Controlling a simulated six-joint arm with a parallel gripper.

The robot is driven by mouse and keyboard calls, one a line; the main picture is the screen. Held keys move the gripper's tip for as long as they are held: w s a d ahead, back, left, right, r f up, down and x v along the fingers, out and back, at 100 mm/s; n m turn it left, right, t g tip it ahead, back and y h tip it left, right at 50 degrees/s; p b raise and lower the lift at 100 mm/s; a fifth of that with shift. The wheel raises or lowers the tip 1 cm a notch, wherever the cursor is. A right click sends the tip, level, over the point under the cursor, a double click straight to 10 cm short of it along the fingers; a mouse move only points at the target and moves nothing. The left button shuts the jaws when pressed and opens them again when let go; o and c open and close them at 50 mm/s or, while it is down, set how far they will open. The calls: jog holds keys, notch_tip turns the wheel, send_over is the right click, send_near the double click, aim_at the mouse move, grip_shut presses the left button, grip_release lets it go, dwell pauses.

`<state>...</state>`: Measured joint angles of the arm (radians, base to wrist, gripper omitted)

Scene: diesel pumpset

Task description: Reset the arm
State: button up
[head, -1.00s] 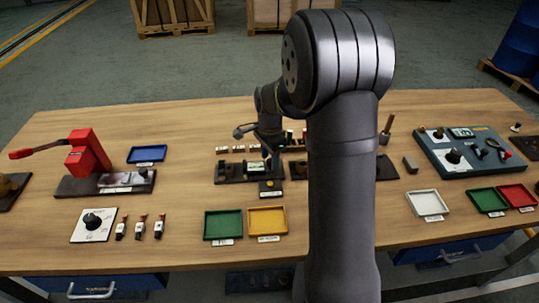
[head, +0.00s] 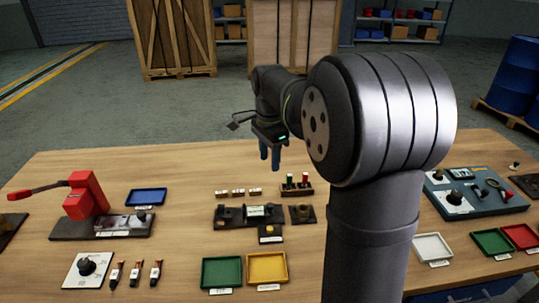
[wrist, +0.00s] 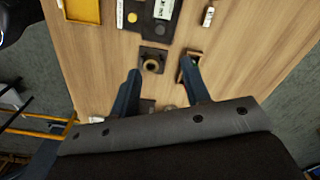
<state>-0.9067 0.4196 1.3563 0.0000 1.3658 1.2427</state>
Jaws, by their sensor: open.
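My gripper (head: 270,158) hangs above the back part of the wooden bench (head: 190,170) in the head view, fingers pointing down. In the wrist view its two blue fingers (wrist: 160,72) are spread apart with nothing held between them. Below them lies a dark square block with a round ring (wrist: 152,63), well clear of the fingertips. The same block (head: 302,213) shows in the head view beside a dark fixture (head: 247,215). My arm hides part of the bench right of centre.
A small rack with red and green tops (head: 297,188) stands behind the fixture. A red lever press (head: 86,195) is at left, and a grey-blue panel (head: 472,193) at right. Green (head: 221,271) and yellow (head: 267,267) trays lie in front. The air around the gripper looks clear.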

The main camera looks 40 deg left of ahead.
aim_at(267, 205)
jog(key=shift+r, duration=0.2)
dwell(0.5)
notch_tip(267, 205, down, 18)
jog(key=shift+r, duration=0.25)
jog(key=shift+s+a, duration=0.35)
jog(key=shift+w+d, duration=0.1)
